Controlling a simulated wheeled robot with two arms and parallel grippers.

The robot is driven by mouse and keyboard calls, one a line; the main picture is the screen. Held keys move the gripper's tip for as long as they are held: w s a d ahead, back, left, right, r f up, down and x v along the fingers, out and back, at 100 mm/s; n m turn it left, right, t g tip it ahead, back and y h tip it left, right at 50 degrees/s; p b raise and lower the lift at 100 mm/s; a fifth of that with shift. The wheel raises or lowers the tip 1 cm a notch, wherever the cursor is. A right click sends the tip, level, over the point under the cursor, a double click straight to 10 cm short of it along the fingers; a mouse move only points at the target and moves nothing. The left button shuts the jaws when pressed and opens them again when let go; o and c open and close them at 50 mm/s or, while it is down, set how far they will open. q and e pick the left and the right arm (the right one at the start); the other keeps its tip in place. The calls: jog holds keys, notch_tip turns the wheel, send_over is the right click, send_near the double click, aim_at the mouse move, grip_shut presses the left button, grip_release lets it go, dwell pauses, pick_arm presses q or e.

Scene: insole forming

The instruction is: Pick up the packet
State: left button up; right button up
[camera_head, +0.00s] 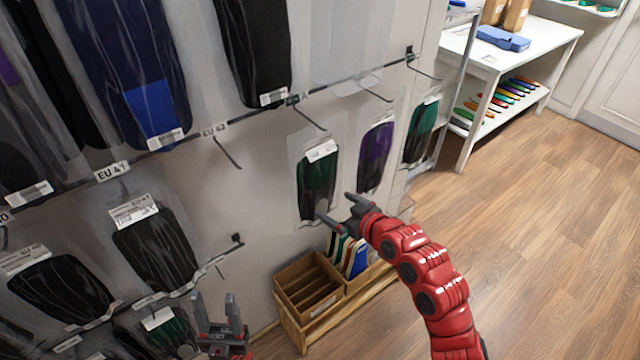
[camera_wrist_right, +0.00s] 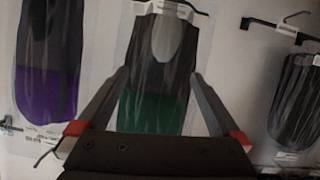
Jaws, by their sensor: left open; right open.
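A dark green and black packet (camera_head: 317,180) with a white label hangs on the wall rack in the head view. My right gripper (camera_head: 333,207) is open and empty near its lower end; whether they touch I cannot tell. In the right wrist view the open fingers (camera_wrist_right: 160,75) stand on either side of a green-bottomed packet (camera_wrist_right: 152,108), with nothing gripped. I cannot tell for sure whether this is the same green packet. My left gripper (camera_head: 217,312) is open and empty at the bottom, near the lower row of packets.
A purple packet (camera_head: 376,157) and another green packet (camera_head: 421,132) hang to the right. Black packets (camera_head: 157,250) hang at left. A wooden box (camera_head: 308,289) stands low beneath the rack. A white table (camera_head: 510,45) is at the back right; the wooden floor at right is clear.

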aim_at(323, 198)
jog(key=shift+w+a, duration=0.35)
jog(key=shift+w, duration=0.05)
jog(key=p+x, duration=0.1)
jog(key=x, duration=0.2)
jog(key=shift+w+a+f+p, duration=0.1)
jog(key=shift+p, duration=0.2)
jog(key=shift+w+a+f, duration=0.25)
jog(key=shift+w+f, duration=0.05)
jog(key=shift+w, duration=0.1)
jog(key=shift+c, duration=0.3)
jog(key=c, duration=1)
jog(key=shift+r, duration=0.15)
